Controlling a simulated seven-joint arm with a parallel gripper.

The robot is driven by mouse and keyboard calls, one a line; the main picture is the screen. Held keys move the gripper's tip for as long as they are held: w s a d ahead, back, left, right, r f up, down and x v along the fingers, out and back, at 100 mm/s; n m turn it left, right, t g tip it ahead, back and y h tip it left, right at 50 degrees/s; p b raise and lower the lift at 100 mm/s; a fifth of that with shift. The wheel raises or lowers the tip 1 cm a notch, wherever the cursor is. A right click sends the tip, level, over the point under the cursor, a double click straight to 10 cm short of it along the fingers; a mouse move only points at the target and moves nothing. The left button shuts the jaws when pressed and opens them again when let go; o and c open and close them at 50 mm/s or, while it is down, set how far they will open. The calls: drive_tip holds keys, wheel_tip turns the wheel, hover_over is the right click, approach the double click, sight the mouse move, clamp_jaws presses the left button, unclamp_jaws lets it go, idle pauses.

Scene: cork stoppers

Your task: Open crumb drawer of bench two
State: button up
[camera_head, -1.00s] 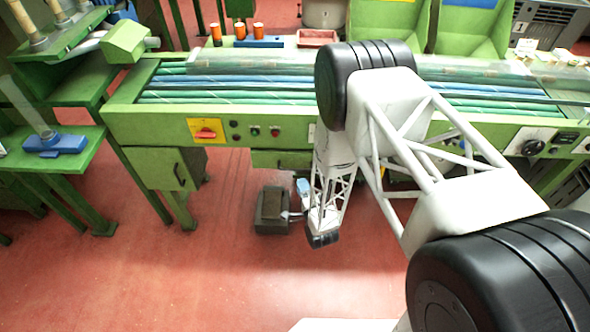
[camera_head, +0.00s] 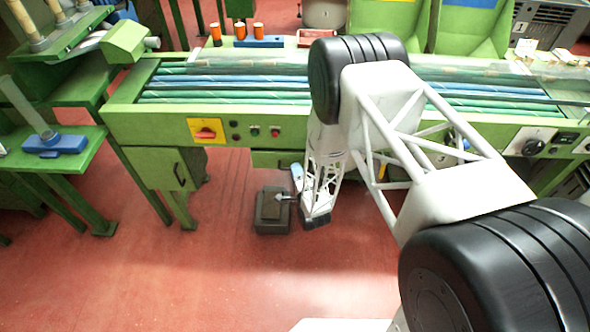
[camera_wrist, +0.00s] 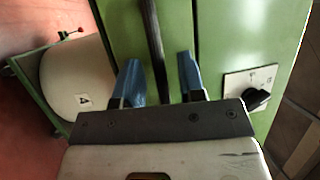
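A green drawer front (camera_head: 275,159) sits under the bench's front panel in the head view, its right part hidden behind my arm. The wrist view looks closely at a green front (camera_wrist: 124,32) with a long dark bar handle (camera_wrist: 151,35). My gripper (camera_wrist: 160,74) has two blue fingers apart, one on each side of the handle. Whether either finger touches the bar cannot be told. In the head view a small blue part moves with my arm beside the drawer; the fingertips are not clear there.
A dark box (camera_head: 272,212) is on the floor beside my wrist. A green cabinet (camera_head: 160,168) hangs at the bench's left. A black knob on a white plate (camera_wrist: 250,83) is right of the handle, and a white drum (camera_wrist: 78,75) is left.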

drive_tip(key=shift+w+a+r, duration=0.1)
drive_tip(key=shift+w+a, duration=0.15)
drive_tip(key=shift+w, duration=0.3)
drive_tip(key=shift+c, duration=0.2)
clamp_jaws()
